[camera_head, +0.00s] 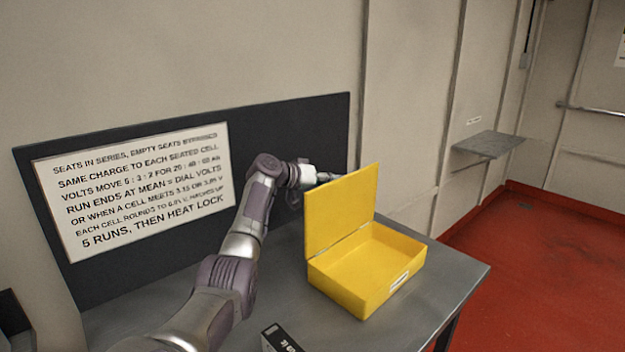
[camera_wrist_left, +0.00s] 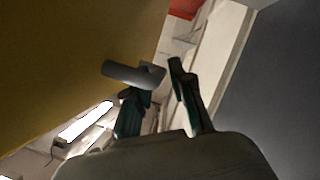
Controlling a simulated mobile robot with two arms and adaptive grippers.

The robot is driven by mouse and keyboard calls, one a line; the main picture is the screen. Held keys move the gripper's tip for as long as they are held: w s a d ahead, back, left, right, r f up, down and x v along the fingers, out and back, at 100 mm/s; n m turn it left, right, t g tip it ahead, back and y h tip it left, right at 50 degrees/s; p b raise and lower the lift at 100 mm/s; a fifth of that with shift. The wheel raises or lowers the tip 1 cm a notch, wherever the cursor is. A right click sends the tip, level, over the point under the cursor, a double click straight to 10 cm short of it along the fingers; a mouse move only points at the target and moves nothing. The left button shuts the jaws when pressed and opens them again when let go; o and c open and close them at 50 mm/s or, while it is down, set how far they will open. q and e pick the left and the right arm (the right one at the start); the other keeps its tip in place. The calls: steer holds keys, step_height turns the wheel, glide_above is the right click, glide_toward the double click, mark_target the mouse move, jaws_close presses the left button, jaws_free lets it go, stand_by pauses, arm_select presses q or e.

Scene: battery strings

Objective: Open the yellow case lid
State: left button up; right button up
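The yellow case (camera_head: 366,290) stands on the grey table. Its lid (camera_head: 341,210) is raised, standing roughly upright along the left side of the box, and the case interior is exposed and looks empty. My left gripper (camera_head: 327,177) is at the upper left edge of the lid, partly hidden behind it. In the left wrist view the gripper (camera_wrist_left: 157,80) has its fingers apart. A short grey cylinder (camera_wrist_left: 130,72) lies across the left finger, beside the yellow lid surface (camera_wrist_left: 65,60). I cannot tell whether they touch. My right gripper is not visible.
The grey table (camera_head: 440,285) has free room right of the case. A dark box with white print (camera_head: 281,338) sits at the front edge. A dark board with a white text sign (camera_head: 135,190) stands behind my left arm. A small shelf (camera_head: 490,145) is on the wall.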

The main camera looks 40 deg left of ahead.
arm_select(q)
steer(key=v, duration=1)
steer(key=shift+s, duration=0.2)
steer(key=shift+r, duration=0.15)
